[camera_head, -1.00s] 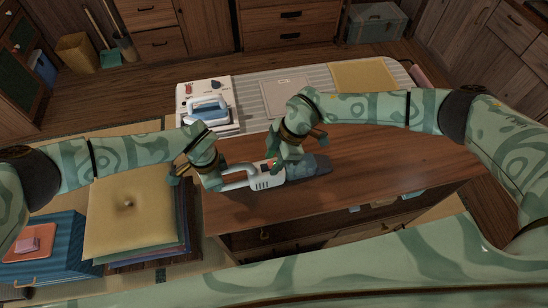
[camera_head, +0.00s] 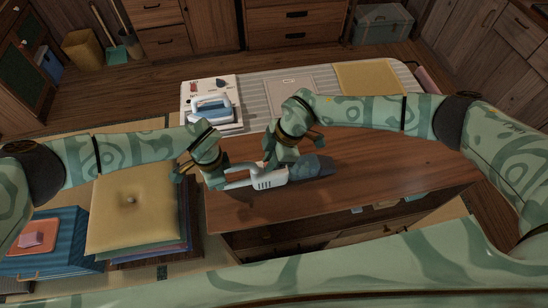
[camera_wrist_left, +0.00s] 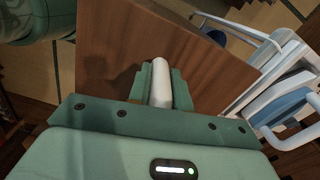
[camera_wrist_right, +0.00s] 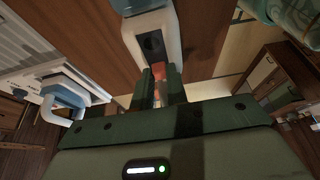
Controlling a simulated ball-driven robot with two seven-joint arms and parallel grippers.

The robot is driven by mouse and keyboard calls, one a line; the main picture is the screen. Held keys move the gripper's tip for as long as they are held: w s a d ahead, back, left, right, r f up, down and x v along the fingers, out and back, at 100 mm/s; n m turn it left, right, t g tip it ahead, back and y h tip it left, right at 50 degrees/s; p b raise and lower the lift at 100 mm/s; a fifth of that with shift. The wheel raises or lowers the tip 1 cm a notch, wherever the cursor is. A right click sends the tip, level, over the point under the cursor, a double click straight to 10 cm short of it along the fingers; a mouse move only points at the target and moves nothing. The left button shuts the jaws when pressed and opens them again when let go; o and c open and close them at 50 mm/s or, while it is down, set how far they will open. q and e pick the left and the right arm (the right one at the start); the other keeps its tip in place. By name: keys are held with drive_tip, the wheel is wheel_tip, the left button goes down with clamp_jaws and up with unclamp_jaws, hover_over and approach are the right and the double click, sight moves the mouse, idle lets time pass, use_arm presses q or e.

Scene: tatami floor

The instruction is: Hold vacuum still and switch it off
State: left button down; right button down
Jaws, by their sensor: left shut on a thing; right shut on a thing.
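The handheld vacuum lies on the wooden tabletop, with a white body (camera_head: 270,180) and a dark grey nozzle (camera_head: 312,166) toward the right. My left gripper (camera_head: 219,183) is shut on the vacuum's white handle, which also shows between its fingers in the left wrist view (camera_wrist_left: 161,82). My right gripper (camera_head: 268,163) is at the top of the body. In the right wrist view its fingers are shut on a small orange-red part (camera_wrist_right: 158,71), apparently the switch, beside the white body (camera_wrist_right: 152,38). The fingers hide most of this part.
An iron (camera_head: 210,107) stands on its rest at the end of the striped ironing board (camera_head: 262,88), behind the table (camera_head: 400,160). Stacked cushions (camera_head: 135,207) and a blue box (camera_head: 62,240) are at left. The tabletop right of the nozzle is clear.

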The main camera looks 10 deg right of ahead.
drive_tip(key=c, duration=1.4)
unclamp_jaws()
drive_tip(key=shift+s+a, duration=0.1)
drive_tip(key=shift+o, duration=0.2)
drive_tip(key=shift+r, duration=0.25)
use_arm(q)
drive_tip(key=shift+d, duration=0.1)
use_arm(e)
drive_tip(key=v, duration=1.1)
drive_tip(key=shift+d+r, duration=0.2)
drive_tip(key=shift+d, duration=0.05)
use_arm(q)
drive_tip(key=c, duration=1.2)
unclamp_jaws()
